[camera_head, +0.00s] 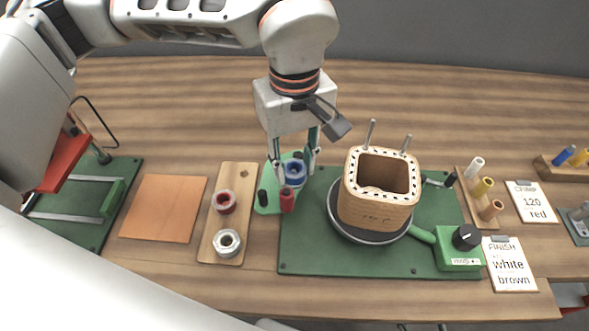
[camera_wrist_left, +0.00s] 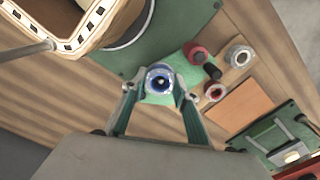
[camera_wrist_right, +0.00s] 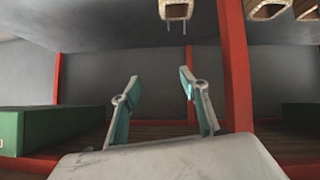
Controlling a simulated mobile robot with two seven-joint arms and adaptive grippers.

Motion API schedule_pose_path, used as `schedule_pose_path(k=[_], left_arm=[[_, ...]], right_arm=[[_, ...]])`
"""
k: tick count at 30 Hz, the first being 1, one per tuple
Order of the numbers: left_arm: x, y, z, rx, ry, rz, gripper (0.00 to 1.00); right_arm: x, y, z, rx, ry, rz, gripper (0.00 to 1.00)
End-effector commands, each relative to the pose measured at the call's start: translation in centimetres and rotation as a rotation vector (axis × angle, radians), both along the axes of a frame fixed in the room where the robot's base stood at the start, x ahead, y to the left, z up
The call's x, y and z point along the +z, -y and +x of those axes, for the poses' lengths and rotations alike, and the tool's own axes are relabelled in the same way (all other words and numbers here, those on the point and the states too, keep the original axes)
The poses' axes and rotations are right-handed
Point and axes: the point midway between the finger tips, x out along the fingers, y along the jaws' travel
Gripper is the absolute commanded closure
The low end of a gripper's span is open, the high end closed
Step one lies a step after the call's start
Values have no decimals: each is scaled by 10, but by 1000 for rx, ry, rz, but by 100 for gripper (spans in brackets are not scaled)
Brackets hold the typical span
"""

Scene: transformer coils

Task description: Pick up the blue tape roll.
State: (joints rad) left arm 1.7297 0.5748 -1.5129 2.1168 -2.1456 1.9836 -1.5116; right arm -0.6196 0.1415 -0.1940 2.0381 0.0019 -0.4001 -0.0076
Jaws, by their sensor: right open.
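The blue tape roll (camera_head: 294,172) sits on a small green stand (camera_head: 268,206) near the middle of the table. It also shows in the left wrist view (camera_wrist_left: 160,79), between the fingertips. My left gripper (camera_head: 294,168) points down over it, with one finger on either side. In the left wrist view my left gripper (camera_wrist_left: 158,92) has its fingers spread at the roll's edges; I cannot tell whether they touch it. My right gripper (camera_wrist_right: 158,84) is open and empty, away from the table in the right wrist view.
A wooden coil form (camera_head: 375,210) on a dark round base stands on a green board (camera_head: 310,255) just right of the roll. A red spool (camera_head: 287,200) stands close in front of it.

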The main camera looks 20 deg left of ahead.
Motion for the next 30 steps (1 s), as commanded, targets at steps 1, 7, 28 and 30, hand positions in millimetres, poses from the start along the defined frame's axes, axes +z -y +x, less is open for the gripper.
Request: schedule_pose_path(k=[1, 7, 28, 30], left_arm=[[0, 0, 0, 0, 0, 0, 84], [0, 0, 0, 0, 0, 0, 84], [124, 0, 1, 2, 10, 0, 84], [142, 1, 1, 2, 8, 0, 84]], right_arm=[[0, 0, 0, 0, 0, 0, 56], [0, 0, 0, -1, 0, 1, 56], [12, -4, -1, -2, 1, 16, 56], [12, -5, -3, -2, -4, 18, 56]])
